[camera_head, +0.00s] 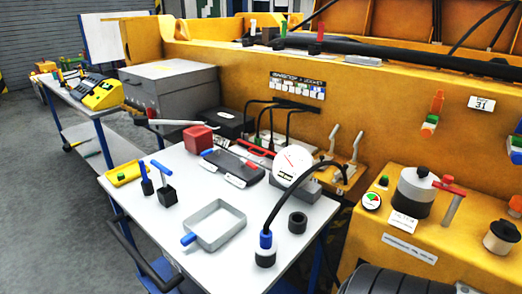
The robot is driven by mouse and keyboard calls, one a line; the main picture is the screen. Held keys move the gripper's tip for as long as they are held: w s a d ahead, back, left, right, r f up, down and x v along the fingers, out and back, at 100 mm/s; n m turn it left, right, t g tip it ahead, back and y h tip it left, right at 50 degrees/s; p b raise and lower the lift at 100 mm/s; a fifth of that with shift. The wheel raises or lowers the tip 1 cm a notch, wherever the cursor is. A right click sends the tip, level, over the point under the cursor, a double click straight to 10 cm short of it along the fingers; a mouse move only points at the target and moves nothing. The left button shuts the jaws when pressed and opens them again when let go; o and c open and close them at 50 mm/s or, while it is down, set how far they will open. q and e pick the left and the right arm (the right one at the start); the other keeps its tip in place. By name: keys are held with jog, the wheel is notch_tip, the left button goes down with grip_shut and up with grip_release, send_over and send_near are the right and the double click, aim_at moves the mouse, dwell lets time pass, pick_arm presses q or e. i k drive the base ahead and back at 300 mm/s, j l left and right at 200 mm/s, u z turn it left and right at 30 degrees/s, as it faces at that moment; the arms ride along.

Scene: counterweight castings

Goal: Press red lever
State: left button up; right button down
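Several red-topped controls show, and I cannot tell which one is the red lever. A red T-shaped handle (449,187) on a grey stem stands on the yellow machine ledge at the right. A small red upright lever (320,31) stands on top of the yellow machine at the back, near a green one (283,28). A red and orange switch (437,101) sits on the machine's side, above a green one (429,126). Neither of my grippers shows in the head view.
A white table (225,253) in front holds a grey tray (214,223), a red block (198,138), a white dial gauge (292,166) and a black cable. Two pale levers (356,146) stand behind it. Grey floor (45,190) is free at the left.

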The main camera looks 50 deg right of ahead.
aim_at(243, 161)
jog(key=k+l, duration=0.1)
jog(key=l, duration=1)
jog(key=k+l, duration=0.15)
jog(key=l, duration=0.4)
